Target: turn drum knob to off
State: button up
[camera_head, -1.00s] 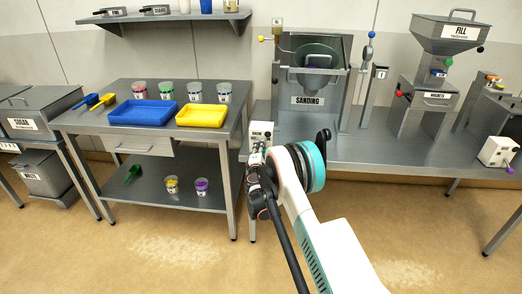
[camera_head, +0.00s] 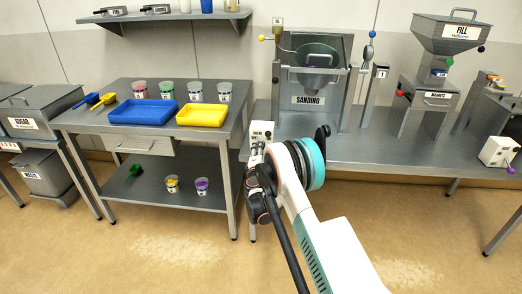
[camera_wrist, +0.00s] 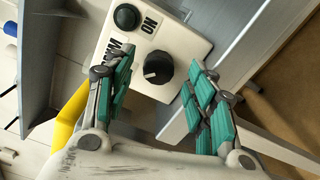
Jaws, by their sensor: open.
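The white drum control box (camera_head: 261,131) stands at the left front edge of the sanding bench, partly hidden behind my arm. In the wrist view its face shows a black round knob (camera_wrist: 158,67) with a pale pointer line, a dark green button (camera_wrist: 127,16) and black labels. My gripper (camera_wrist: 157,78) is open. Its green-padded fingers lie on either side of the knob, with a gap on each side; I cannot tell whether the tips reach its depth. The gripper is mostly hidden in the head view.
The sanding hopper (camera_head: 313,82) stands behind the box on the metal bench (camera_head: 370,150). To the left, another table holds a blue tray (camera_head: 143,113), a yellow tray (camera_head: 202,115) and several cups. The floor in front is clear.

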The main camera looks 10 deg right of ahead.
jog(key=v, duration=1)
jog(key=shift+r, duration=0.1)
jog(key=d+r+m+g, duration=0.2)
jog(key=d+r+m, duration=0.1)
jog(key=r, duration=0.6)
jog(key=s+d+r+m+g, duration=0.2)
jog(key=s+d+r+m, duration=0.15)
jog(key=s+r, duration=0.45)
jog(key=s+d+r+m+g, duration=0.2)
jog(key=s+r+m, duration=0.2)
jog(key=s+r, duration=0.3)
jog(key=s+a+m+g+y, duration=0.2)
jog(key=s+m, duration=0.1)
jog(key=s, duration=1.4)
jog(key=s+a+m+g+y, duration=0.2)
jog(key=s+a+m+y, duration=0.1)
jog(key=s, duration=1.4)
jog(key=shift+f+m+y, duration=0.3)
jog(key=shift+f+m, duration=0.15)
jog(key=shift+m, duration=0.1)
jog(key=shift+s, duration=0.1)
